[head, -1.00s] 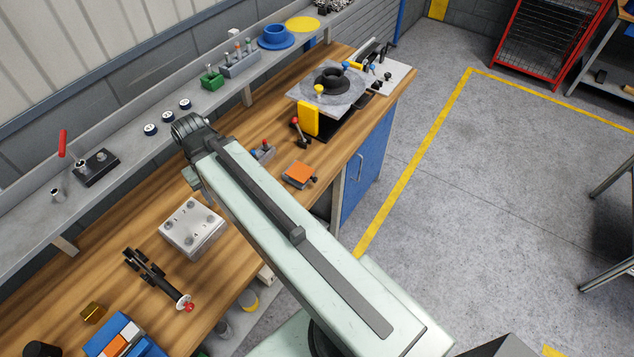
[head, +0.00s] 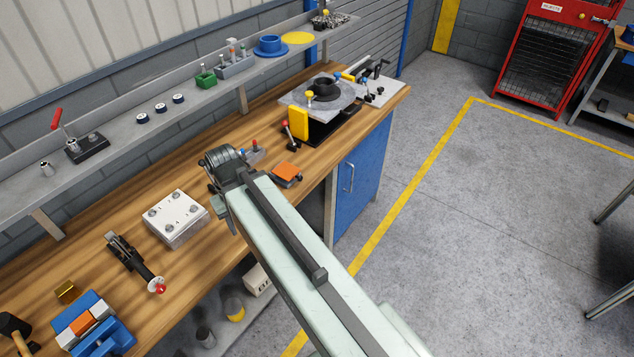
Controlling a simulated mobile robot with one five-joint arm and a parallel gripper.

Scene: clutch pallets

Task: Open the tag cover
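No part is plainly marked as the tag cover. A small dark block with a flat orange plate (head: 287,170) on top lies on the wooden bench, and the plate looks closed down flat; I cannot tell whether it is the tag cover. The end of my pale arm, a dark rounded joint, is over the bench just left of the orange plate, apart from it in the picture. My gripper's fingers are not visible; the arm may hide them.
A white block with several bolts (head: 176,217) and a black toggle clamp (head: 130,259) are on the bench left of my arm. A fixture with a yellow plate (head: 299,122) stands farther back. A shelf (head: 120,137) runs along the wall.

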